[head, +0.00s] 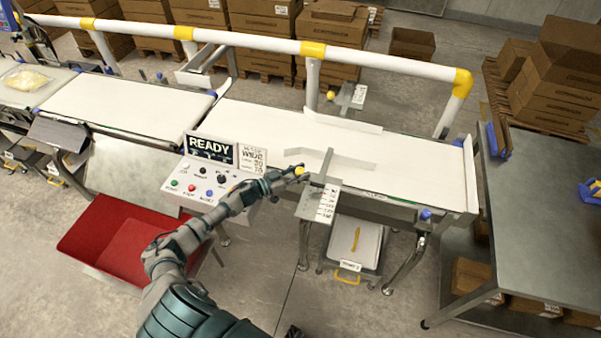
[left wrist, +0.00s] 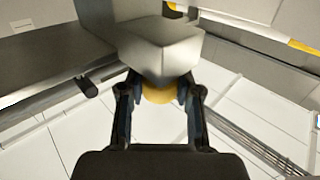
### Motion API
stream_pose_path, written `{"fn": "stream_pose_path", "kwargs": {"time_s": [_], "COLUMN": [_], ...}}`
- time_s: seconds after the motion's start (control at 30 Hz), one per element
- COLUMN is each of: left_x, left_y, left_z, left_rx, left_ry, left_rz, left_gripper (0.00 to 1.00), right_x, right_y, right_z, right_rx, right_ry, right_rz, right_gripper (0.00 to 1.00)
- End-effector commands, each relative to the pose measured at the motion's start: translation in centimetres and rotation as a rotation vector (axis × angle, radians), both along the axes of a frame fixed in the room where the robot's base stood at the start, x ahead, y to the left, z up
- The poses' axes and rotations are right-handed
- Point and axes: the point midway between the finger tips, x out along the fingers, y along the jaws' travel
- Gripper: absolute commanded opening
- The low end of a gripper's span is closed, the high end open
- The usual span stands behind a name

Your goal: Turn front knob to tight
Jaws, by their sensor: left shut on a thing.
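The yellow front knob (head: 300,170) sits at the near edge of the belt, beside a white scale plate (head: 326,203) with red and black marks too small to read. My left gripper (head: 297,174) reaches it from the lower left and is shut on it. In the left wrist view the yellow knob (left wrist: 158,95) shows between the two fingers, under a grey block (left wrist: 160,48) that hides part of it. A second yellow knob (head: 330,95) stands at the far side, next to another plate (head: 352,96). My right gripper is not in view.
The control box (head: 215,172) reading READY stands just left of my left gripper. A metal guide bar (head: 322,172) rises beside the knob over the white belt (head: 410,165). A red bin (head: 105,240) is at lower left, a steel table (head: 540,200) at right.

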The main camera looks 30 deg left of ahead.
Motion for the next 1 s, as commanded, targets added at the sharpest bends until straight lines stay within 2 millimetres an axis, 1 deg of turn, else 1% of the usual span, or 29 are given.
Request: {"fn": "stream_pose_path", "kwargs": {"time_s": [0.27, 0.3, 0.37, 0.63, 0.73, 0.87, 1.0], "left_x": [0.1, 0.1, 0.1, 0.0, 0.1, 0.0, 0.0], "left_y": [0.2, 0.2, 0.2, 0.1, 0.1, 0.1, 0.1], "left_z": [0.1, 0.1, 0.1, 0.0, 0.5, 2.4, 5.4], "left_rx": [0.001, 0.001, 0.001, 0.001, 0.002, 0.006, 0.006], "left_ry": [0.000, 0.000, 0.000, -0.001, 0.000, -0.002, -0.002], "left_rz": [0.005, 0.005, 0.005, 0.003, 0.003, 0.001, 0.000], "left_gripper": [0.00, 0.43, 0.58, 0.59, 0.59, 0.59, 0.59], "right_x": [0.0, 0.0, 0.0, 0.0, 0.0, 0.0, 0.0], "right_y": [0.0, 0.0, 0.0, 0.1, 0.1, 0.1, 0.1], "right_z": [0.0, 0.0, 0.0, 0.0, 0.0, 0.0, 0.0], "right_rx": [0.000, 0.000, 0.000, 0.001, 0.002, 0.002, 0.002], "right_ry": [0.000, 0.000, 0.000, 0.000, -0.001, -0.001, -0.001], "right_rz": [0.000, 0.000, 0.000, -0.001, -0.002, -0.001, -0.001], "right_gripper": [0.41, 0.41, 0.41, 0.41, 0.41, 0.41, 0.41]}}
